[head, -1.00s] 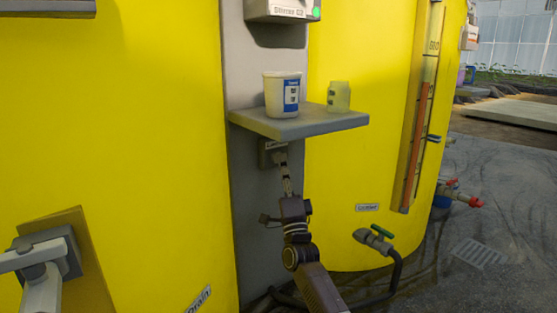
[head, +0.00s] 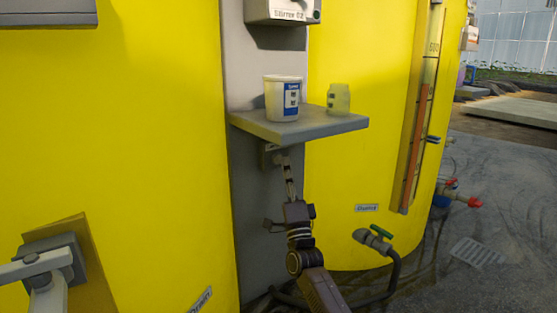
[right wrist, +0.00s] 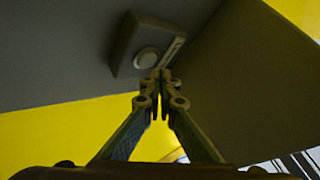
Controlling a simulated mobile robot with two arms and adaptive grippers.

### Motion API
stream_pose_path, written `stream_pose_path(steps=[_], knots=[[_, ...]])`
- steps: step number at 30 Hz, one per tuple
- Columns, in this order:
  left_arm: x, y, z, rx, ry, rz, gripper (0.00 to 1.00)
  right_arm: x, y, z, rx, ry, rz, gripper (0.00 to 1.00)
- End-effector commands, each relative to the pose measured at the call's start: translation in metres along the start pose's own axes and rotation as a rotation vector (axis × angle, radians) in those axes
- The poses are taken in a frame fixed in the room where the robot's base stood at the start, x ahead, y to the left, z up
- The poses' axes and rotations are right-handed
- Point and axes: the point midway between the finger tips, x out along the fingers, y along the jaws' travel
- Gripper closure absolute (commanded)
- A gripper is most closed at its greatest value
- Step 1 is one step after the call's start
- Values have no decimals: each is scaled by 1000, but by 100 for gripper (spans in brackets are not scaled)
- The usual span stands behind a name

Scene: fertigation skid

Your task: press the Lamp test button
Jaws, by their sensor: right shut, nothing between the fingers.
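A small grey box (head: 266,155) is fixed to the grey panel under the shelf. In the right wrist view the box (right wrist: 124,45) carries a round pale button (right wrist: 146,58) and a light label strip whose text I cannot read. My right gripper (head: 281,161) is shut and empty, its tips at the front of the box. In the right wrist view the fingertips (right wrist: 155,74) overlap the button's lower edge; I cannot tell whether they touch it. The gripper hides part of the box in the head view.
A grey shelf (head: 300,128) juts out just above the box, holding a white tub (head: 283,98) and a translucent yellowish container (head: 339,99). Above is a Stirrer box (head: 283,10). Yellow tanks (head: 150,130) flank the panel. A green-handled valve (head: 375,238) and hose are low right.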

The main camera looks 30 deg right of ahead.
Motion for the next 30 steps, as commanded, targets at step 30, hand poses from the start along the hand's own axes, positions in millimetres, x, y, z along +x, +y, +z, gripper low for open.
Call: stream_pose_path(steps=[30], knots=[[28,-9,19,-3,-21,-9,60,-34,-25,-25,0,0,0,100]])
